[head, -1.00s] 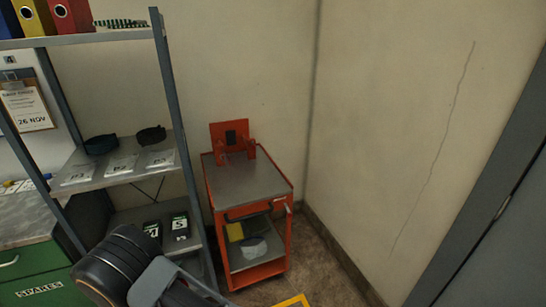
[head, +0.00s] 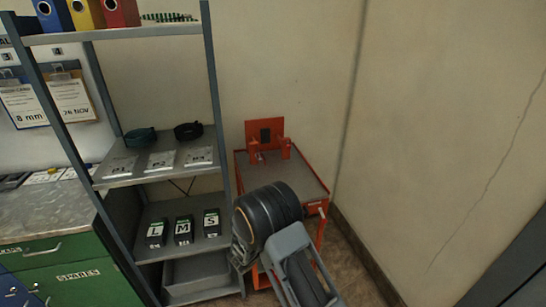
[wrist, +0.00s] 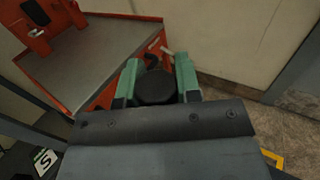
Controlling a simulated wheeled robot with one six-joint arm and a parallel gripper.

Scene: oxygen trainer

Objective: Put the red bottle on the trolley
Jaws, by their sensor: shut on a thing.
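The orange-red trolley (head: 309,183) stands in the corner, with a grey top and an upright orange bracket (head: 265,133) at its back. In the wrist view the trolley top (wrist: 97,62) lies ahead and to the left of my gripper. My gripper (wrist: 157,80), with green fingers, is shut on a dark, round-topped thing (wrist: 155,90). No red shows on this thing, so I cannot tell whether it is the red bottle. No red bottle shows elsewhere. In the head view my arm hides the trolley's lower front, and my fingers are out of sight.
A grey metal shelf unit (head: 216,100) stands left of the trolley, close to my arm. It holds black boxes marked L, M and S (head: 184,230), packets and dark coils. A green cabinet (head: 95,285) is at lower left. The wall is close on the right.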

